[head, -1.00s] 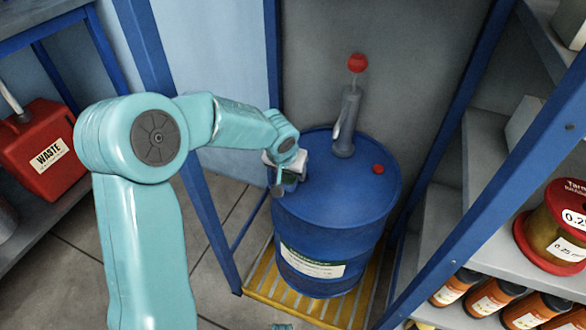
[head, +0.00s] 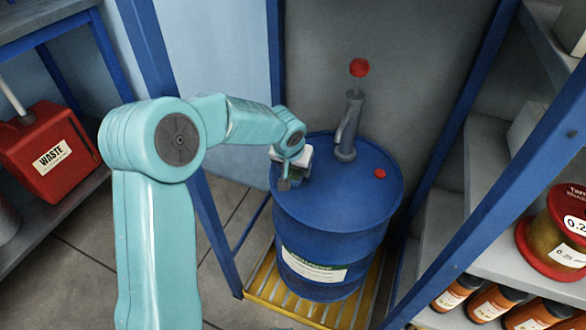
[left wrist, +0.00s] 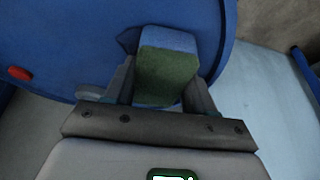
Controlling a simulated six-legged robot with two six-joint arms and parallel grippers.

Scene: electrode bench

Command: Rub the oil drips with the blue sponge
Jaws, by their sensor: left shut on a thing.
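A blue drum (head: 340,202) with a pale label stands in a blue frame, and its top also shows in the left wrist view (left wrist: 60,40). My left gripper (head: 290,182) is at the left edge of the drum top. In the left wrist view my left gripper (left wrist: 165,75) is shut on the sponge (left wrist: 167,72), which has a blue edge and a dark green face. The sponge is over the drum top near its rim; I cannot tell whether it touches. I cannot make out any oil drips. My right gripper is not in view.
A grey hand pump (head: 349,125) with a red knob rises from the drum's back. A red cap (head: 380,173) sits on its right side. A yellow grate (head: 262,284) lies below. Blue posts flank the drum. Shelves at right hold bottles; a red waste can (head: 45,150) is at left.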

